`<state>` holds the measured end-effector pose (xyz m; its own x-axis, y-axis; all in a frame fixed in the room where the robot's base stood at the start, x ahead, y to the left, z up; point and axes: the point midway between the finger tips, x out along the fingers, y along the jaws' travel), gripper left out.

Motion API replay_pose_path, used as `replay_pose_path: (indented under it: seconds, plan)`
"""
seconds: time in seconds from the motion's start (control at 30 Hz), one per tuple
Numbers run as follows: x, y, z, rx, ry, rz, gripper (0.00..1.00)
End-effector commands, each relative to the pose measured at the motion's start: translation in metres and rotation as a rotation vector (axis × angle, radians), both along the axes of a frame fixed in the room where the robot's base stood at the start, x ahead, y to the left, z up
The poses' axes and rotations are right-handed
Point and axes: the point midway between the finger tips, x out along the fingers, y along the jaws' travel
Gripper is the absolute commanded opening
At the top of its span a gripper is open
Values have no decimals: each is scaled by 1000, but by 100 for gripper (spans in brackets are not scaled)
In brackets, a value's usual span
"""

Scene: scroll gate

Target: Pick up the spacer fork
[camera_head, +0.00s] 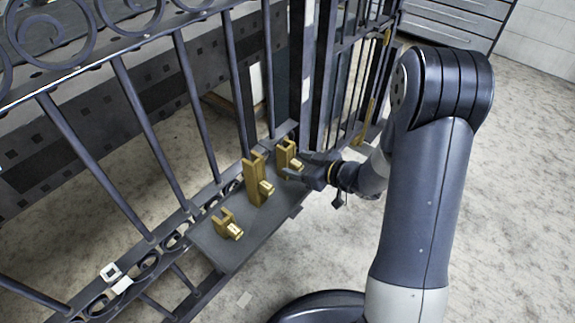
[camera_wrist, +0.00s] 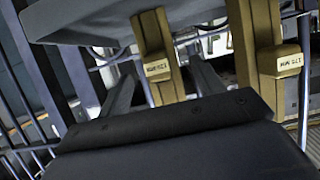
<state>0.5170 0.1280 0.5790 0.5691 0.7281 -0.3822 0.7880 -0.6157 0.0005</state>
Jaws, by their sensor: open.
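Three brass forked pieces stand in a row on a grey shelf (camera_head: 222,246) at the gate. They are a small one (camera_head: 224,222) in front, a tall one (camera_head: 254,181) in the middle and a medium one (camera_head: 285,155) at the back. My gripper (camera_head: 305,168) is open beside the back piece. In the wrist view, a brass piece (camera_wrist: 150,34) shows between and beyond the spread fingers (camera_wrist: 162,72). Contact is not clear. Another brass piece (camera_wrist: 265,28) stands to the right.
The dark barred gate (camera_head: 150,150) with scrollwork rises behind the shelf. A gate post (camera_head: 322,75) stands close to my gripper. A white clip-like part (camera_head: 113,275) sits on the lower rail at left. Drawers (camera_head: 455,25) are at the back; the right floor is clear.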

Motion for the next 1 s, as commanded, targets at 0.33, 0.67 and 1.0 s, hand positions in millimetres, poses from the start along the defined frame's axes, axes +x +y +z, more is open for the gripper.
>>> replay_pose_path:
  seconds: [0.33, 0.67, 1.0]
  plan:
    - [22, 31, -16, 1, 0, 1, 64]
    - [22, 31, -15, 0, 0, 0, 54]
    - [22, 31, -15, 0, 0, 0, 26]
